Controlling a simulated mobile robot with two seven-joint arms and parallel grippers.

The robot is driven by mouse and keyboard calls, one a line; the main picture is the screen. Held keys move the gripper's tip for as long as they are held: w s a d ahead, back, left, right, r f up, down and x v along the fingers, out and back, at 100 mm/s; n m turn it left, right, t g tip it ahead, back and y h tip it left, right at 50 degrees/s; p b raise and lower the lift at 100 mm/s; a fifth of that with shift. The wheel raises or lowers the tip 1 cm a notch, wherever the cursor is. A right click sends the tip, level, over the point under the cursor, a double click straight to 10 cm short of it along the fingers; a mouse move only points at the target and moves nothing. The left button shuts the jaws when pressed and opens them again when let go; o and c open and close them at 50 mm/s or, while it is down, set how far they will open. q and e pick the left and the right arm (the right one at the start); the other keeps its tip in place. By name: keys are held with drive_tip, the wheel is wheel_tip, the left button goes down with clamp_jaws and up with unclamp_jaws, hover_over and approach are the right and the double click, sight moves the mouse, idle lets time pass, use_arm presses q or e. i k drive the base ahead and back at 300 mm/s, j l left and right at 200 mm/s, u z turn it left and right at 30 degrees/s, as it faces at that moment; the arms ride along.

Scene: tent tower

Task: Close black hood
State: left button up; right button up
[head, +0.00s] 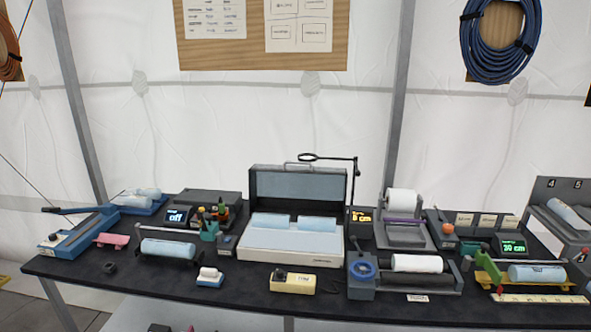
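The black hood (298,186) stands raised, open, at the back of a white box-shaped device (290,259) in the middle of the black table. Two light-blue rolls (272,221) lie side by side inside the device, in front of the hood. Neither of my grippers is in view.
A magnifier on a stand (353,175) rises close to the hood's right side. A display reading 8 cm (362,217) stands right of the device. A yellow block (293,283) lies in front. Roll holders and tools crowd the black table (240,292) on both sides.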

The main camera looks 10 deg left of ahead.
sight(294, 192)
drive_tip(key=i+j, duration=0.45)
drive_tip(key=i, duration=0.2)
drive_tip(key=i+j+z, duration=0.1)
drive_tip(key=z, duration=0.3)
drive_tip(key=i+j+z, duration=0.15)
drive_tip(key=z, duration=0.2)
drive_tip(key=i+j+z, duration=0.1)
drive_tip(key=z, duration=0.3)
